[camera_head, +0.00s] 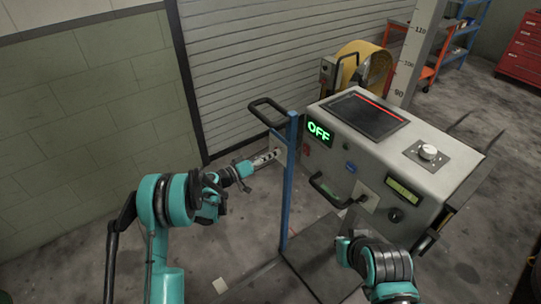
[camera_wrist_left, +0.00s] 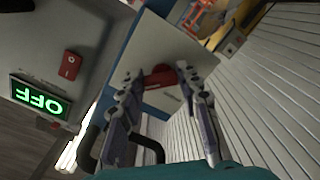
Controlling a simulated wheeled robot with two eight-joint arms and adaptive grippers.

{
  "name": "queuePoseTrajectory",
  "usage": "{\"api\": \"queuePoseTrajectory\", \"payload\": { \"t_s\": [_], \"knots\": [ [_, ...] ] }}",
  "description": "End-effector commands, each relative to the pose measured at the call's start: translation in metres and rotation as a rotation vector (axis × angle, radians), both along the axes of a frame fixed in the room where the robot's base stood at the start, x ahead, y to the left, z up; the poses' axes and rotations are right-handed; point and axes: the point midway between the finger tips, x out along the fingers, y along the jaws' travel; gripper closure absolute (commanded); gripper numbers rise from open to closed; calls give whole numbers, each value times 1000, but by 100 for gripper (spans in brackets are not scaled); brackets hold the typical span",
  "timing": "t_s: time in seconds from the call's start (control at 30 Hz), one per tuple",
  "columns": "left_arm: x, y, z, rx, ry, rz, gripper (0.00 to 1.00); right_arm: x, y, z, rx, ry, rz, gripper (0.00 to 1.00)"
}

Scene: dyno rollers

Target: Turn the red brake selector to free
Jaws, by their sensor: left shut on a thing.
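The red brake selector (camera_wrist_left: 160,78) sits on a pale plate (camera_wrist_left: 178,48) in the left wrist view. In the head view the plate (camera_head: 280,147) is on the blue post, and the selector is hidden by my gripper. My left gripper (camera_head: 270,157) reaches the plate from the left. In the left wrist view its two fingers (camera_wrist_left: 162,82) are on either side of the red selector, shut on it. The selector's marked position is too small to read. My right arm enters at the lower right of the head view; its fingers (camera_head: 352,208) are unclear near the console front.
The grey console (camera_head: 450,160) shows a green OFF display (camera_head: 319,131), a black handle (camera_head: 329,190) and a knob (camera_head: 428,152) on top. Open floor lies left of the post.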

Motion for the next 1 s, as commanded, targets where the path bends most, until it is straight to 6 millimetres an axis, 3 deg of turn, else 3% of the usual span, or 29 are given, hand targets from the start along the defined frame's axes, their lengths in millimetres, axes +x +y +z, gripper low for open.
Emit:
{"api": "queuePoseTrajectory", "payload": {
  "t_s": [0.33, 0.37, 0.43, 0.77, 1.0],
  "knots": [
    [-1, -1, -2, 5, -2, -3, 95, 0, 0, 0, 0, 0, 0, 100],
    [-1, -1, -2, 5, -2, -3, 61, 0, 0, 0, 0, 0, 0, 100],
    [-1, -1, -1, 5, -2, -3, 45, 0, 0, 0, 0, 0, 0, 100],
    [-1, 2, 0, 2, -1, 0, 45, 0, 0, 0, 0, 0, 0, 100],
    [-22, 31, 0, 2, -1, 3, 45, 0, 0, 0, 0, 0, 0, 100]
  ]
}}
